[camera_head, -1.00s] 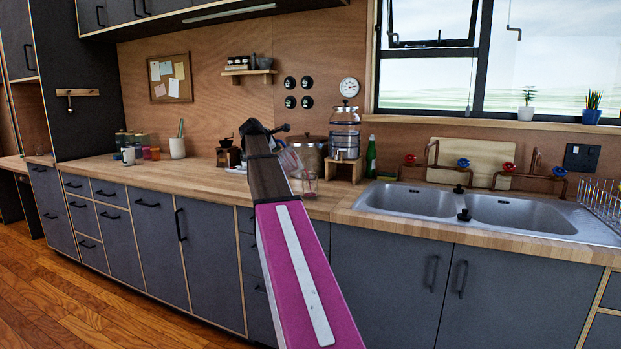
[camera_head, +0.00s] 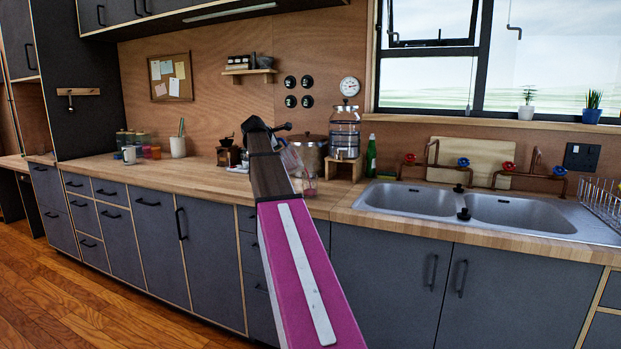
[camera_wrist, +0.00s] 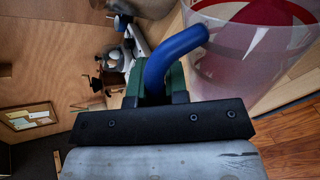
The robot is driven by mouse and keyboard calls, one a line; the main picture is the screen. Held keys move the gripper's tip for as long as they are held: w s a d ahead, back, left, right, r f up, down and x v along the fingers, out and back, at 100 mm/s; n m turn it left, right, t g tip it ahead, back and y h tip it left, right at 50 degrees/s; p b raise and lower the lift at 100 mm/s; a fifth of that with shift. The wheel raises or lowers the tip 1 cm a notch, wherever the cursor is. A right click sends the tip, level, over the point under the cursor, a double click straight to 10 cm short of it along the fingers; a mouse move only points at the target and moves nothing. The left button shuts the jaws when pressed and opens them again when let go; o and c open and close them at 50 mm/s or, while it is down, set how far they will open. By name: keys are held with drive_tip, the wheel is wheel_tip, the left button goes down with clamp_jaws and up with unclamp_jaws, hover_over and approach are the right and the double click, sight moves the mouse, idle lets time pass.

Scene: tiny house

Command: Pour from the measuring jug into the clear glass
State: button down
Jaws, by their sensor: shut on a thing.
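My gripper (camera_wrist: 157,84) is shut on the blue handle of the clear measuring jug (camera_wrist: 240,62). In the wrist view the jug fills the upper right, with red showing through its wall. In the head view the jug (camera_head: 292,161) is small, tilted, and held above the counter just past the end of my arm. My arm hides part of it, and my gripper there. The clear glass (camera_head: 309,187), looking pinkish, stands on the counter just below and right of the jug. I cannot tell whether anything is flowing between them.
A lidded pot (camera_head: 312,150), a glass dispenser (camera_head: 345,132) on a wooden stand and a green bottle (camera_head: 371,155) stand behind and right. A coffee grinder (camera_head: 228,154) is to the left. The sink (camera_head: 420,201) lies right. Counter (camera_head: 140,182) farther left is mostly clear.

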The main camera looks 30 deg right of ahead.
drive_tip(key=shift+s+d+r+m+y+p, duration=0.3)
drive_tip(key=shift+d+r+m+p, duration=0.15)
drive_tip(key=shift+r+p, duration=0.2)
idle(1.6)
